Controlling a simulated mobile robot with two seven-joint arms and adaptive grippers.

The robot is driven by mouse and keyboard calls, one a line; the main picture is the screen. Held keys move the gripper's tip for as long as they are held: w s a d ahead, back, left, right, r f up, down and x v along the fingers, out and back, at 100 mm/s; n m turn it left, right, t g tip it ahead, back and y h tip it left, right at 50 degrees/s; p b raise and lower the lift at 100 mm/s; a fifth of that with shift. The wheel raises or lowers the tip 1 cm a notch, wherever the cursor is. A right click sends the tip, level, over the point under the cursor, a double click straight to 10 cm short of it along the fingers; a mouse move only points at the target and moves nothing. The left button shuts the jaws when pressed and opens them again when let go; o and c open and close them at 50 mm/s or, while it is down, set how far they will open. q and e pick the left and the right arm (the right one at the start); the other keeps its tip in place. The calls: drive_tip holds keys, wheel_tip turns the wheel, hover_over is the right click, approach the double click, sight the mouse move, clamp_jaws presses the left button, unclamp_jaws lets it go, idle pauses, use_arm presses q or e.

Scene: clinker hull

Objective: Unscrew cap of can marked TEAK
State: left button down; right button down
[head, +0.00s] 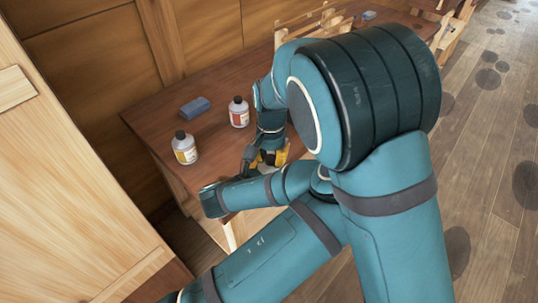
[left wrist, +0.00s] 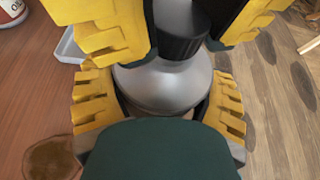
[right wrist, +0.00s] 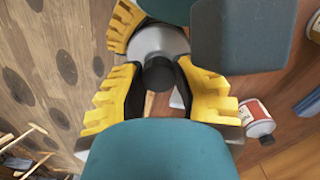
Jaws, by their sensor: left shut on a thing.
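A silver can with a rounded shoulder (left wrist: 165,85) stands between the jaws of my left gripper (left wrist: 160,108), which is shut on its body. Its black ribbed cap (left wrist: 180,38) points toward my right gripper. The right gripper's fingers (right wrist: 160,80) stand apart on either side of the cap, close to it; I see no clear grip. The cap also shows in the right wrist view (right wrist: 158,75), with the can's shoulder (right wrist: 158,42) behind it. In the head view both grippers (head: 265,157) meet at the table's near edge, mostly behind my arm. The held can's label is hidden, so I cannot read its name.
A can with a yellow label (head: 185,148) and one with a red label (head: 239,113) stand on the brown table (head: 160,115). A blue-grey block (head: 195,107) lies behind them. A pale tray edge (left wrist: 70,45) is beside the held can. Wood-panelled walls close the back.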

drive_tip(key=shift+a+r, duration=0.1)
drive_tip(key=shift+a, duration=0.2)
drive_tip(key=n, duration=0.4)
drive_tip(key=shift+n, duration=0.3)
drive_tip(key=shift+r, duration=0.15)
drive_tip(key=shift+r, duration=0.9)
drive_tip(key=shift+d+r, duration=0.1)
